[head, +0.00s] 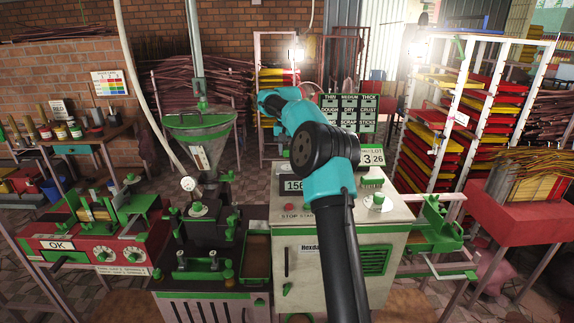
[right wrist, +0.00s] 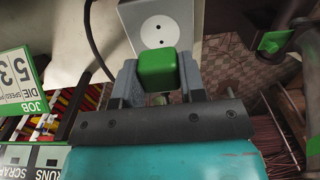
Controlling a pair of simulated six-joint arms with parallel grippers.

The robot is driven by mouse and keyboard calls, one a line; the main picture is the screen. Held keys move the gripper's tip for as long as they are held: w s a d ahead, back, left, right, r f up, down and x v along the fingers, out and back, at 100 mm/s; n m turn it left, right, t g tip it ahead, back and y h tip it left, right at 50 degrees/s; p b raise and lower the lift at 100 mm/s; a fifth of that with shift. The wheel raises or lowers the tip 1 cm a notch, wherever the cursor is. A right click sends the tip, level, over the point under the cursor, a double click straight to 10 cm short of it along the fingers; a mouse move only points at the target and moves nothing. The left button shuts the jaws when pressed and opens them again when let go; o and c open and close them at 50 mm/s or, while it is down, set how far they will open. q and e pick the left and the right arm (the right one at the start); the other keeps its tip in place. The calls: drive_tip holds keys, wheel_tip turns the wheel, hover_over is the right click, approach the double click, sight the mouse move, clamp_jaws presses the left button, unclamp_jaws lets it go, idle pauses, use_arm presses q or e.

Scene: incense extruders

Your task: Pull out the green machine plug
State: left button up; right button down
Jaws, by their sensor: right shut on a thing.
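The green plug (right wrist: 158,66) is a small block between the fingers of my right gripper (right wrist: 157,74) in the right wrist view. The grey fingers are shut on its two sides. Just beyond it is a pale socket plate (right wrist: 157,14) with a round face showing two dark holes. I cannot tell whether the plug touches the socket. In the head view my right arm reaches over the pale cabinet machine (head: 298,246), and the plug and socket are not clearly visible there. My left gripper is not in view.
A dark cable (right wrist: 92,45) curves beside the socket. A green-trimmed hopper (head: 200,140) stands left of the cabinet, and a red machine (head: 90,245) is farther left. A white rack with red and yellow trays (head: 470,110) stands at right.

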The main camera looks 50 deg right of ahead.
drive_tip(key=shift+r, duration=0.6)
drive_tip(key=shift+s, duration=0.15)
drive_tip(key=shift+s+a+r, duration=0.1)
drive_tip(key=shift+s+a, duration=0.05)
drive_tip(key=shift+s, duration=0.4)
drive_tip(key=s+a, duration=0.2)
drive_tip(key=s, duration=0.2)
drive_tip(key=s+a+f, duration=0.1)
drive_tip(key=s+a, duration=0.1)
drive_tip(key=s, duration=0.3)
drive_tip(key=s+a+f, duration=0.1)
drive_tip(key=s+a, duration=0.1)
drive_tip(key=s, duration=0.3)
drive_tip(key=shift+a, duration=0.15)
drive_tip(key=shift+s+a+f, duration=0.2)
drive_tip(key=shift+s+a, duration=0.05)
drive_tip(key=shift+s, duration=0.15)
drive_tip(key=w+d, duration=0.3)
drive_tip(key=d, duration=0.1)
drive_tip(key=w+d+f, duration=0.1)
drive_tip(key=w+d, duration=0.2)
drive_tip(key=d, duration=0.1)
drive_tip(key=w+d, duration=0.3)
drive_tip(key=d, duration=0.1)
drive_tip(key=shift+d+f, duration=0.2)
drive_tip(key=shift+d, duration=0.1)
